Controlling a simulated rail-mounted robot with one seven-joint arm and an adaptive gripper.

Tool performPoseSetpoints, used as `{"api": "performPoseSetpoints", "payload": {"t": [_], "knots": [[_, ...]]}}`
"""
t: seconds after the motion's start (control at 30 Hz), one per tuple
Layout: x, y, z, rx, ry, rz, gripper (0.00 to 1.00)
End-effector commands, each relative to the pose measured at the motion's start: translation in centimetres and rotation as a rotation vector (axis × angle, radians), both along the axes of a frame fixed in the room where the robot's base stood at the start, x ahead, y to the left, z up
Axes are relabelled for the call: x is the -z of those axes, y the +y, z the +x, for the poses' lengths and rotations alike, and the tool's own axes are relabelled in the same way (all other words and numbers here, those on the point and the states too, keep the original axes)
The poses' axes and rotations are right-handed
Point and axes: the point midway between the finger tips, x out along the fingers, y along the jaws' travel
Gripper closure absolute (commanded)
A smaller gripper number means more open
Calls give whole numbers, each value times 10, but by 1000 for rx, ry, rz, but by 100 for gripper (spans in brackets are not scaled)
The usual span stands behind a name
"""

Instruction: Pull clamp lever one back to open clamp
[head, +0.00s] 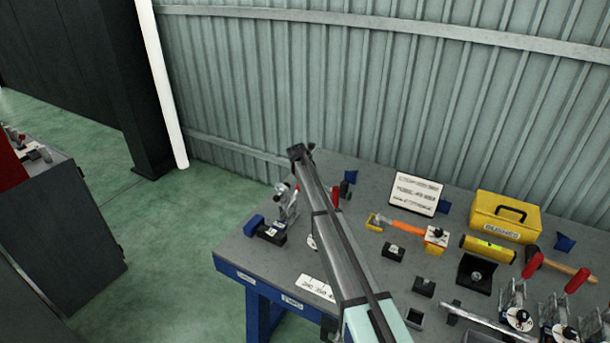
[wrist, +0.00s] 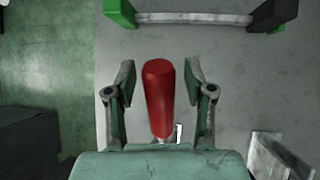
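A red lever handle (wrist: 158,105) stands in the middle of the wrist view, its rounded top toward the far side and a pale metal stem at its lower end. My gripper (wrist: 160,82) has one finger on each side of the handle. A gap shows on both sides, so it is open around the handle and not closed on it. In the head view, a red handle (head: 335,197) shows beside my long grey arm link, which hides much of what lies behind it. I cannot make out my fingertips or the clamp's base there.
The grey workbench (head: 230,242) holds a metal clamp fixture (head: 287,203), a white sign (head: 415,194), a yellow toolbox (head: 505,218) and several red-handled clamps at right. In the wrist view, a bar with green end blocks (wrist: 120,13) lies at the top and a pale block (wrist: 280,157) at lower right.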

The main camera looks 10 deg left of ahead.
Motion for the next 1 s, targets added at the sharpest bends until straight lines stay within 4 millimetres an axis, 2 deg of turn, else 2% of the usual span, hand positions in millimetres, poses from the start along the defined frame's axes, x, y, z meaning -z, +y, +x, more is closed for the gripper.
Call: {"api": "performPoseSetpoints", "payload": {"t": [0.37,0.57,0.8,1.0], "knots": [[-6,1,-5,-1,-2,-1,45],[-28,2,-22,-1,-1,0,45],[-67,6,-48,-1,-2,0,45],[-89,8,-63,0,-1,0,45]]}}
